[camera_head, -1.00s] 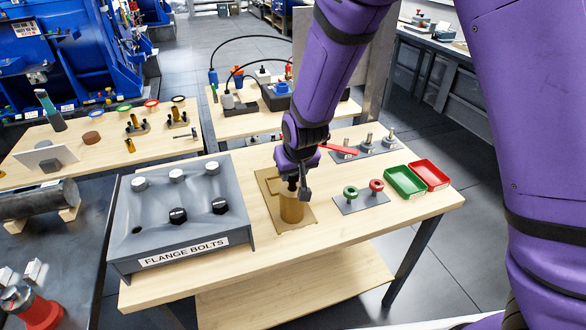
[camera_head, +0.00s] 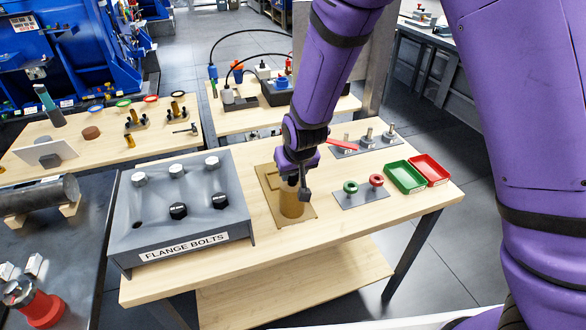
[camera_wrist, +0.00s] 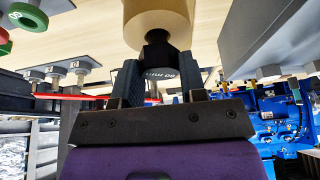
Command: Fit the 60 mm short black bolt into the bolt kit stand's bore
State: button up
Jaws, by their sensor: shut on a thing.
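The bolt kit stand is a brass-coloured upright cylinder (camera_head: 294,207) on a tan base plate on the wooden table. It also shows at the top of the wrist view (camera_wrist: 160,18). My gripper (camera_head: 293,182) is directly above the cylinder. In the wrist view, my gripper (camera_wrist: 160,82) is shut on the black bolt (camera_wrist: 158,48), with one finger on each side. The bolt's pale end face is marked 60 mm. The bolt lies in line with the cylinder and meets it in the picture. The bore is hidden, so I cannot tell how far the bolt is in.
A grey FLANGE BOLTS box (camera_head: 150,215) with white and black bolts stands left. On the right are a plate with green and red knobs (camera_head: 360,194), a green tray (camera_head: 404,178) and a red tray (camera_head: 432,170). A plate of metal posts (camera_head: 367,143) lies behind.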

jog(key=shift+f, duration=0.95)
dwell(0.5)
jog(key=o, duration=1.1)
jog(key=shift+o, duration=0.2)
jog(key=shift+r, duration=0.1)
jog(key=v, duration=1)
jog(key=shift+s+r, duration=0.2)
jog(key=shift+r, duration=0.05)
